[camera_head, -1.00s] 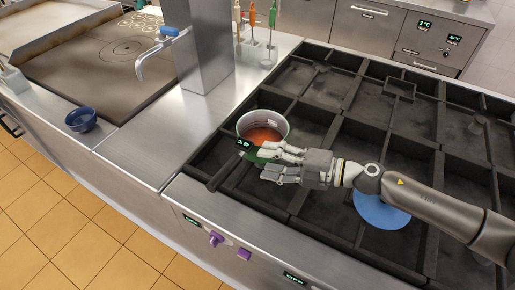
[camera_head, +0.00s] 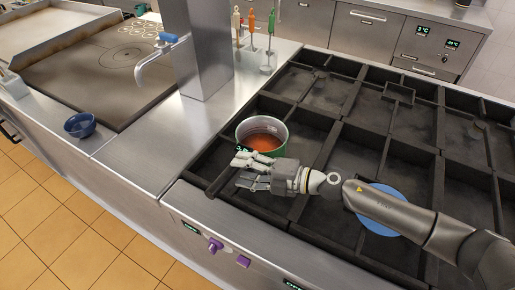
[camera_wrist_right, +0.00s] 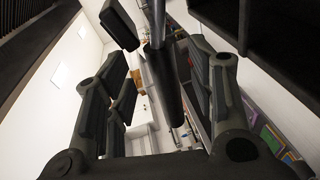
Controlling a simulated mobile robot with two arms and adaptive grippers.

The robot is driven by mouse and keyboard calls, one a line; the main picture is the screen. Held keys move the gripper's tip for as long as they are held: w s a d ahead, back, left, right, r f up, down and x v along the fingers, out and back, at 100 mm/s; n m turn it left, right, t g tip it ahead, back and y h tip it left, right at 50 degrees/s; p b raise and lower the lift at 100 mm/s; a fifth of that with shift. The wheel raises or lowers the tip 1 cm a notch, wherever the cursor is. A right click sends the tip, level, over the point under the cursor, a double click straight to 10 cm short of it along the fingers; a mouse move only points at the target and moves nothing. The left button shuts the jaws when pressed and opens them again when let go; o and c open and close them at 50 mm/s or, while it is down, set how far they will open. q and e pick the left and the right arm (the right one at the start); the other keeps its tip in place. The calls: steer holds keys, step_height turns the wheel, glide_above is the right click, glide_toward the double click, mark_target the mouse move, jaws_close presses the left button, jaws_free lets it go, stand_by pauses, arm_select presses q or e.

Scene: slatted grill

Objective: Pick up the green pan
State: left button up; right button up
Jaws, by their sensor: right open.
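The green pan (camera_head: 278,148) stands on the grill with orange-red liquid inside. Its dark handle (camera_head: 216,184) points toward the lower left, toward the grill's front corner. My right gripper (camera_head: 240,171) is open just in front of the pan, with its fingertips close to the handle. In the right wrist view, a dark bar with a metal rod, which looks like the handle (camera_wrist_right: 165,88), shows between the spread fingers of my right gripper (camera_wrist_right: 165,75). I cannot tell if they touch it. My left gripper is not in view.
A blue round item (camera_head: 378,224) lies on the slatted grill (camera_head: 330,95), partly hidden under my right arm. A steel post (camera_head: 198,50) with a tap (camera_head: 150,62) stands behind left. A blue bowl (camera_head: 80,125) sits on the left counter. The steel counter (camera_head: 150,140) beside the grill is clear.

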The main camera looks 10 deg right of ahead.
mark_target(233, 168)
steer(key=shift+p+x, duration=0.35)
steer(key=shift+x, duration=1.65)
steer(key=shift+d+f, duration=0.1)
jaws_close()
steer(key=shift+w, duration=0.1)
